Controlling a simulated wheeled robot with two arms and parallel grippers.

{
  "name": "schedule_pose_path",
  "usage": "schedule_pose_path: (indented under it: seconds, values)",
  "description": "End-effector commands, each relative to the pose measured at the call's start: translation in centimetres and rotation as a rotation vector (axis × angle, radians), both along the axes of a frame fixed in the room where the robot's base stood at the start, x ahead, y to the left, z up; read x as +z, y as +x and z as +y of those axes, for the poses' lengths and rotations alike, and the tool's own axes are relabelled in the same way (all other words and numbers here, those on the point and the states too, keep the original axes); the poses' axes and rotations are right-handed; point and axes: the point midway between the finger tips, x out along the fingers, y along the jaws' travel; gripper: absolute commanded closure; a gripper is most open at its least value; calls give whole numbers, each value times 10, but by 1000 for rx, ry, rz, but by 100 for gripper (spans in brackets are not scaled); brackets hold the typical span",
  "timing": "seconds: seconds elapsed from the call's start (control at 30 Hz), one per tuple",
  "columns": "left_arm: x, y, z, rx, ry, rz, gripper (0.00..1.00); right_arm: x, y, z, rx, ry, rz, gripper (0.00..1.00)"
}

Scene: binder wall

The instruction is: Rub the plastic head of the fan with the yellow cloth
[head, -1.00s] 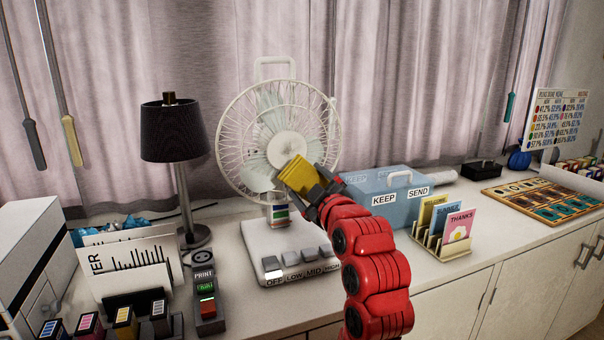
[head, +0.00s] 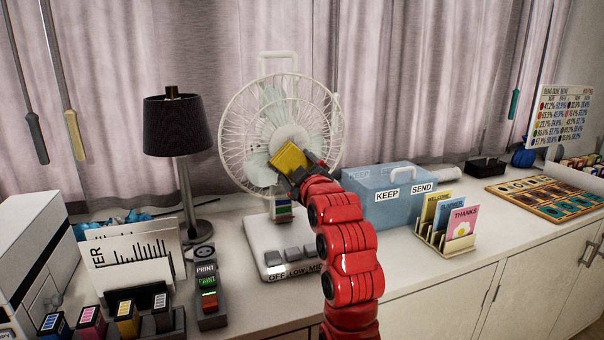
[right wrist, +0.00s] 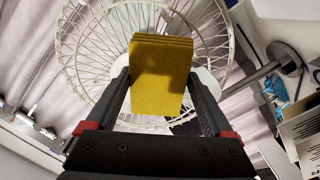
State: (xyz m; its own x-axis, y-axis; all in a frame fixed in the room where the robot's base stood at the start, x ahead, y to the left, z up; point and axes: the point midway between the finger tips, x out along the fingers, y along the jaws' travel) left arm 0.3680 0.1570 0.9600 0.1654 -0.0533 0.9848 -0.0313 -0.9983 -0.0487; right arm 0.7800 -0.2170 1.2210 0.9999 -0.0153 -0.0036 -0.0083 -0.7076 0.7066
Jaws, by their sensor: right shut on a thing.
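The white fan (head: 237,148) stands on the counter, its round wire head facing me. It also shows in the right wrist view (right wrist: 84,59), behind the cloth. My right gripper (head: 303,170) is shut on the folded yellow cloth (head: 289,157). The cloth is in front of the lower middle of the fan head and hides part of it. In the right wrist view the cloth (right wrist: 160,75) sits between both fingers. I cannot tell whether it touches the cage. My left gripper is not in view.
A black lamp (head: 178,125) stands left of the fan. A blue box (head: 385,205) marked KEEP and SEND and a card rack (head: 447,245) stand to the right. A PRINT device (head: 208,290) and paper holder lie front left. Curtains hang behind.

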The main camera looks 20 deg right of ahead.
Motion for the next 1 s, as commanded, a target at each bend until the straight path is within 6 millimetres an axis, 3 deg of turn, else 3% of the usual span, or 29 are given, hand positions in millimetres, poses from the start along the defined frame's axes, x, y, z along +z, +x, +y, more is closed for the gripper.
schedule_pose_path:
  seconds: [1.0]
  values:
    - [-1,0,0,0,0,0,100,0,8,1,0,0,-1,58]
